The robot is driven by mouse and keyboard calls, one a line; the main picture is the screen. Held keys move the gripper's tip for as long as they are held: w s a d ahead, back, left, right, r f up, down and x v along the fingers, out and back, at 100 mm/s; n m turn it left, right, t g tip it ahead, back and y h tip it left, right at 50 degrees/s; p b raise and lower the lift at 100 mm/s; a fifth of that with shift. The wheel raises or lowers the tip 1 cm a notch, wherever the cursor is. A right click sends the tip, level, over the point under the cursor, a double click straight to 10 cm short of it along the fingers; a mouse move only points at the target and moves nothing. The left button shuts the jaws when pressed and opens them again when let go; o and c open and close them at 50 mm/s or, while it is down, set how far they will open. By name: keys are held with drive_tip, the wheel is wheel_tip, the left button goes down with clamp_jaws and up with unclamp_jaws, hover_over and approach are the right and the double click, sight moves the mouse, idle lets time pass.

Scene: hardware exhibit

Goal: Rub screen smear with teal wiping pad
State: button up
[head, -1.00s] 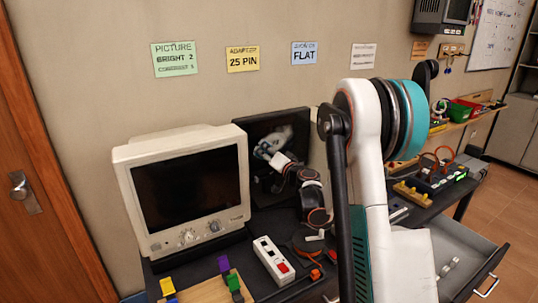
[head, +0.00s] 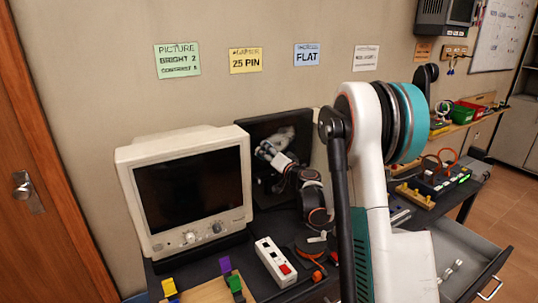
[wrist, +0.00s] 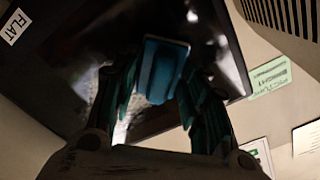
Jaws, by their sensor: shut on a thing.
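The dark flat screen (head: 262,130) stands upright against the wall, behind the beige monitor. A pale grey smear (head: 285,137) shows on its upper middle part. My gripper (head: 262,152) is in front of the screen, just left of and below the smear. In the wrist view, my gripper (wrist: 160,88) is shut on the teal wiping pad (wrist: 160,70), which faces the dark screen (wrist: 60,50). Whether the pad touches the glass cannot be told. The pad is too small to make out in the head view.
A beige CRT monitor (head: 190,190) stands close to the left of the screen. A white box with a red switch (head: 275,262) and a wooden board with coloured blocks (head: 207,292) lie in front. An open drawer (head: 465,260) juts out at the right.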

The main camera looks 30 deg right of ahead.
sight(280, 135)
drive_tip(key=shift+w, duration=0.6)
drive_tip(key=shift+d, duration=0.1)
drive_tip(key=shift+w+d+b, duration=0.15)
drive_tip(key=shift+d+b, duration=0.2)
drive_tip(key=shift+d, duration=3.45)
drive_tip(key=shift+w+d+b, duration=0.15)
drive_tip(key=shift+d+b, duration=0.15)
drive_tip(key=shift+d, duration=3.45)
drive_tip(key=shift+r+p, duration=0.55)
drive_tip(key=shift+r, duration=0.5)
drive_tip(key=shift+s+a+f+b, duration=0.1)
drive_tip(key=shift+a+b, duration=0.15)
drive_tip(key=shift+a, duration=1.75)
drive_tip(key=shift+s+a+b, duration=0.1)
drive_tip(key=shift+a+b, duration=0.1)
drive_tip(key=shift+a, duration=1.75)
drive_tip(key=shift+s+a+b, duration=0.1)
drive_tip(key=shift+a+b, duration=0.25)
drive_tip(key=shift+a, duration=3.4)
drive_tip(key=shift+r+p, duration=0.6)
drive_tip(key=shift+r, duration=0.4)
drive_tip(key=shift+d+f, duration=0.1)
drive_tip(key=shift+d, duration=3.9)
